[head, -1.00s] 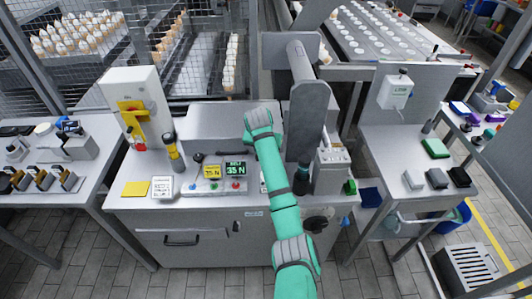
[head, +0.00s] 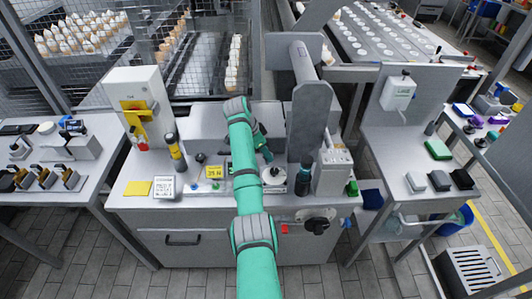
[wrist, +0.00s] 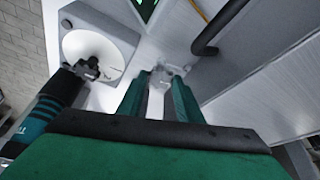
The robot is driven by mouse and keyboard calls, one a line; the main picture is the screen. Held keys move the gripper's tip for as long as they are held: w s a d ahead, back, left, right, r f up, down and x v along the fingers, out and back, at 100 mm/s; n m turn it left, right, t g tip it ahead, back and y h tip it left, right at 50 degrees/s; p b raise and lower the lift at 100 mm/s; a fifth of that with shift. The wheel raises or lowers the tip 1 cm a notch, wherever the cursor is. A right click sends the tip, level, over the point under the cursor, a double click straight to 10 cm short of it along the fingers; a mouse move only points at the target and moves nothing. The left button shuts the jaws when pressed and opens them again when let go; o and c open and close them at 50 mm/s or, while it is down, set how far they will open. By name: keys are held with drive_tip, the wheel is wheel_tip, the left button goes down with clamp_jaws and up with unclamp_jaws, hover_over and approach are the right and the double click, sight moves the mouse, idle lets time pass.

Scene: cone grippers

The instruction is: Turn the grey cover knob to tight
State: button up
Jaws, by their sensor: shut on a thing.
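My gripper's two green fingers (wrist: 164,95) point away from the camera in the wrist view and are shut on a small pale grey piece, which looks like the grey cover knob (wrist: 169,76). The fingertips hide part of it, and I cannot read any tight mark. In the head view my gripper (head: 264,152) is at the middle of the bench, just left of the grey column, and the knob is hidden there.
A white round dial plate (wrist: 97,48) and a black-and-teal tool (wrist: 50,112) are close left of the fingers. A yellow label reading 35 N (head: 214,172) stands left of my arm.

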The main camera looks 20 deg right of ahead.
drive_tip(key=shift+w+r+m+g, duration=0.15)
drive_tip(key=shift+m+g, duration=0.35)
drive_tip(key=shift+m, duration=0.6)
drive_tip(key=shift+d, duration=0.1)
drive_tip(key=o, duration=1)
drive_tip(key=shift+o, duration=0.2)
drive_tip(key=v, duration=1)
drive_tip(key=shift+a+r, duration=0.25)
